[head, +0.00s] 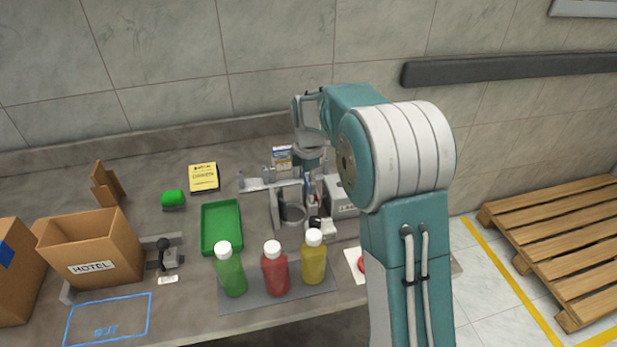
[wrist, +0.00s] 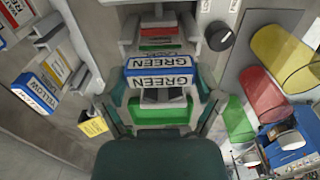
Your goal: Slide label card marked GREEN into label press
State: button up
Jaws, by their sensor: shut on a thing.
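The blue and white card marked GREEN (wrist: 160,72) is between the fingers of my gripper (wrist: 160,100), which is shut on it. In the head view, my gripper (head: 308,180) points down beside the white label press (head: 341,197), which my arm partly hides. The held card is mostly obscured there.
A card marked YELLOW (wrist: 35,92) stands in a rack on the left. A black knob (wrist: 220,36) sits right of the fixture. Green (head: 230,273), red (head: 275,272) and yellow (head: 313,262) bottles stand at the front.

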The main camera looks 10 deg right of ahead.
jog(key=o, duration=0.7)
jog(key=shift+r, duration=0.1)
notch_tip(320, 180, up, 11)
dwell(1.3)
dwell(0.3)
